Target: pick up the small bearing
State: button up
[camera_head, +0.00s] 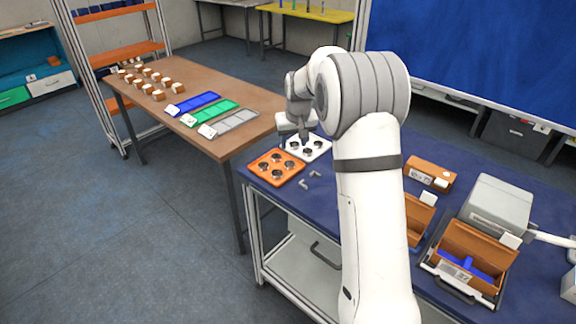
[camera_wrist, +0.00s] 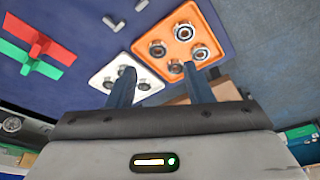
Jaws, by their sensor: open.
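In the head view, a white tray (camera_head: 322,154) with several small dark-and-silver bearings (camera_head: 307,151) sits at the far left of the blue table. An orange tray (camera_head: 252,173) with several bearings (camera_head: 265,167) lies beside it, nearer. My gripper (camera_head: 304,137) is over the white tray. In the wrist view, my gripper (camera_wrist: 158,68) is open and empty. Its left finger crosses in front of the white tray (camera_wrist: 99,72) and partly hides the small bearings (camera_wrist: 143,86). Its right finger is in front of the orange tray's edge (camera_wrist: 211,22). The bearings in the white tray look smaller.
Small metal pieces (camera_head: 303,183) lie loose beside the trays. Brown boxes (camera_head: 430,173) and a grey machine (camera_head: 497,208) stand farther right on the blue table. A wooden table (camera_head: 185,78) with blue, green and grey trays stands at the left.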

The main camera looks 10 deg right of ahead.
send_near(290, 164)
jog(key=shift+p+x, duration=1.05)
jog(key=shift+x, duration=3.05)
jog(key=shift+w, duration=0.15)
jog(key=shift+c, duration=0.6)
jog(key=c, duration=0.7)
jog(key=shift+o, duration=0.2)
jog(key=shift+r, duration=0.1)
